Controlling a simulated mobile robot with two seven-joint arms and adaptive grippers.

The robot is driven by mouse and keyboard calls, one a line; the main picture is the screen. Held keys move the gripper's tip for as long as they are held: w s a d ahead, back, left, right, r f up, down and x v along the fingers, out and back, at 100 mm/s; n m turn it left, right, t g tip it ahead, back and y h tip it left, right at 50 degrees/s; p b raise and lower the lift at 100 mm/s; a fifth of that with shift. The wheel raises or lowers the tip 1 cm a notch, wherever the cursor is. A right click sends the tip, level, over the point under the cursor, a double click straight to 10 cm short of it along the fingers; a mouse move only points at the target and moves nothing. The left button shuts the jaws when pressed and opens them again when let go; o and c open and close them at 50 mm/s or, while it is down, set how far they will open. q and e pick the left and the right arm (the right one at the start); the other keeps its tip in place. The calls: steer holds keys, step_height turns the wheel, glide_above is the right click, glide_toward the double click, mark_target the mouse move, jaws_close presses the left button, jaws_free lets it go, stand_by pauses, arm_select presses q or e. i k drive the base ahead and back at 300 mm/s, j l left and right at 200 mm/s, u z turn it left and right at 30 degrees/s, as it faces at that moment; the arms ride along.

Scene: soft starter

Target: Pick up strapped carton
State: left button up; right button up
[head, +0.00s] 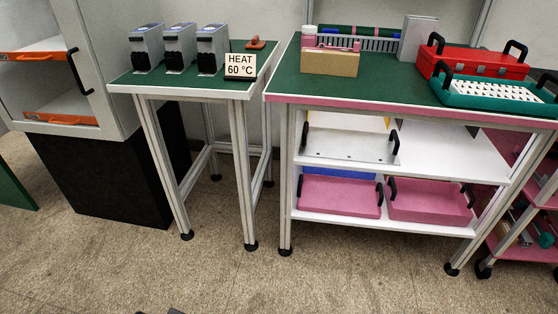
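A tan cardboard carton (329,63) stands near the front left of the green-topped workbench (385,90). It is the only carton-like box I see. No strap is clearly visible on its front face. Pink items (332,41) and a small pale bottle (309,34) show just behind its top edge.
To the carton's right are a grey upright block (417,38), a red case (474,62) and a teal tray (493,95). A smaller table (185,82) holds several grey devices and a "HEAT 60 °C" sign (240,66). The floor (210,275) in front is mostly clear.

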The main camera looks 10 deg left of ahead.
mark_target(322, 61)
steer(key=i, duration=1.6)
